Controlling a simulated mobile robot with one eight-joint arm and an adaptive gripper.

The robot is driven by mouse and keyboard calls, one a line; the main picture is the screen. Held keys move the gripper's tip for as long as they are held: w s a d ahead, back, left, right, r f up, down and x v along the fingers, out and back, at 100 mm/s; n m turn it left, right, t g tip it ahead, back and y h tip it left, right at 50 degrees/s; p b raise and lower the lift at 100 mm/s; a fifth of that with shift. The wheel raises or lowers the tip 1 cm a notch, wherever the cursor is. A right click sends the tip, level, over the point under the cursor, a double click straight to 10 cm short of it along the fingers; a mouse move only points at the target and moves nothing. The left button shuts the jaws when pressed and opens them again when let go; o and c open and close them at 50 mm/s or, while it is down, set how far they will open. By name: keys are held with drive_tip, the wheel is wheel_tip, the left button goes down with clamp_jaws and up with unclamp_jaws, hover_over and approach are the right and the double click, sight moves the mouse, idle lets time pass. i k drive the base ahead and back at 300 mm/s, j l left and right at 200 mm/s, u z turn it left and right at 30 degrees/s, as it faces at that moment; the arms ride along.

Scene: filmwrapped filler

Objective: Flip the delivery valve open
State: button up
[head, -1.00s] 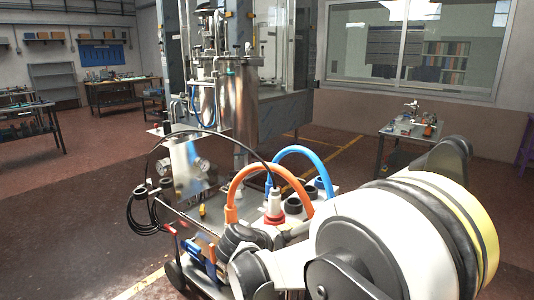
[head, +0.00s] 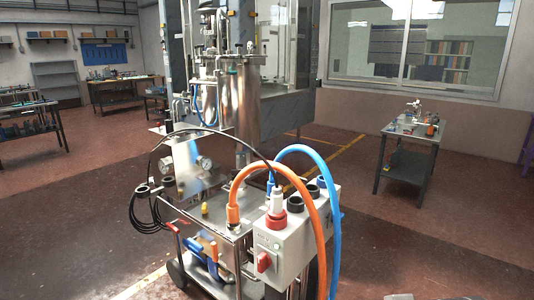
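I cannot pick out the delivery valve for certain. A wheeled cart (head: 222,233) stands in front of me with gauges, hoses and fittings. Its grey box (head: 290,243) carries a red rotary switch (head: 264,262) and several round sockets on top. A small yellow knob (head: 204,209) stands on the cart top. A small red part (head: 171,227) shows at its left edge. Blue and orange parts (head: 205,262) sit lower on the cart, too small to tell their state. My gripper is not in view.
An orange hose (head: 320,220) and a blue hose (head: 334,215) arch over the box. A black cable (head: 150,217) hangs at the cart's left. A steel vessel (head: 240,105) stands behind. A small table (head: 408,140) is at right, with open floor (head: 430,225) in front.

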sight(216, 256)
drive_tip(key=i+j, duration=0.55)
drive_tip(key=j, duration=0.15)
drive_tip(key=i+j, duration=0.6)
drive_tip(key=j, duration=0.15)
